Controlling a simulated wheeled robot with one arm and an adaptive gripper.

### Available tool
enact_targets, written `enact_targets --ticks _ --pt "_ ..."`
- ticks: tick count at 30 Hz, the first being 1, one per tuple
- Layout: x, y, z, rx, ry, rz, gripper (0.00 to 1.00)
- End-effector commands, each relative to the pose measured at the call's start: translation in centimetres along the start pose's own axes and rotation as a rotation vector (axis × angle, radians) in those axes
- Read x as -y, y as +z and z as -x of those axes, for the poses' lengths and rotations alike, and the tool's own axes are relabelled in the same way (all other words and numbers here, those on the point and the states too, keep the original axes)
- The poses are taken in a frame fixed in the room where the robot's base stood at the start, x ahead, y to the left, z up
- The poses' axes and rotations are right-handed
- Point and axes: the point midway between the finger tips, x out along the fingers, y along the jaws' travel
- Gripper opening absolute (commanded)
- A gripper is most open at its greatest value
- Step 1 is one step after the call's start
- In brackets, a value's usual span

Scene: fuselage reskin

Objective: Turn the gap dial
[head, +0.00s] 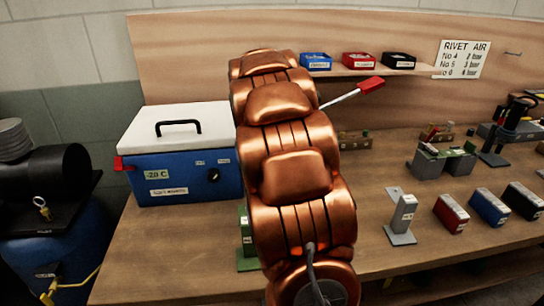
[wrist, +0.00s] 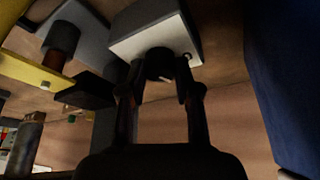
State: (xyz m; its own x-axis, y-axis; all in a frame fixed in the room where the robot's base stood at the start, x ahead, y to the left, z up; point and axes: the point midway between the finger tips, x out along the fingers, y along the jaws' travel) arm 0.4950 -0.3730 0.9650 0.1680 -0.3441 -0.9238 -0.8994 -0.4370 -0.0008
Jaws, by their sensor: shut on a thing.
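In the wrist view, a dark round dial (wrist: 159,62) sits on the pale front of a grey box (wrist: 127,47). My gripper (wrist: 159,78) has one finger on each side of the dial and is shut on it. A small light mark shows at the dial's lower side. In the head view, my copper-coloured arm hides the gripper and the dial. Part of a green stand (head: 246,240) shows at the arm's left edge.
A blue cooler (head: 190,185) with a white lid stands left of my arm. Red (head: 451,213), blue (head: 489,207) and black (head: 523,200) boxes stand at the right. A small grey stand (head: 403,215) is closer. In the wrist view, a blue surface (wrist: 285,90) fills the right edge.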

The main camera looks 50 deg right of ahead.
Motion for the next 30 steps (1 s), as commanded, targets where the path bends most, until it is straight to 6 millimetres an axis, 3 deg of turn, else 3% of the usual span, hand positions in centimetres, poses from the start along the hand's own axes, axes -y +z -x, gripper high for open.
enact_targets --ticks 19,20,26,30 --pt "0.02 0.04 0.00 0.001 0.022 -0.051 0.00" --pt "0.02 0.04 0.00 0.001 0.022 -0.051 0.34" --pt "0.02 0.02 0.01 0.001 0.022 -0.051 0.55" --pt "0.02 0.01 0.01 0.000 0.022 -0.051 0.57"
